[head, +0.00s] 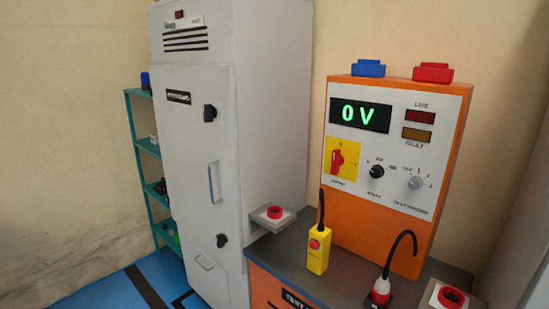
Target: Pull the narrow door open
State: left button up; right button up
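A tall light-grey cabinet stands left of centre, and its narrow door (188,155) faces me and looks shut. A vertical bar handle (214,183) sits on the door's right half. A black knob (210,113) is above the handle and another black knob (221,240) is below it. A dark label plate is near the door's top. Neither of my grippers shows in the head view.
A grey-topped bench (345,275) at the right carries an orange test unit (380,230) reading 0 V, a yellow pendant (319,250) and a red-and-white plug (380,292). A red button box (273,214) juts out beside the cabinet. A teal shelf (147,146) stands behind it at left.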

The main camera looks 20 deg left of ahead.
aim_at(200, 159)
jog(key=u, duration=1.25)
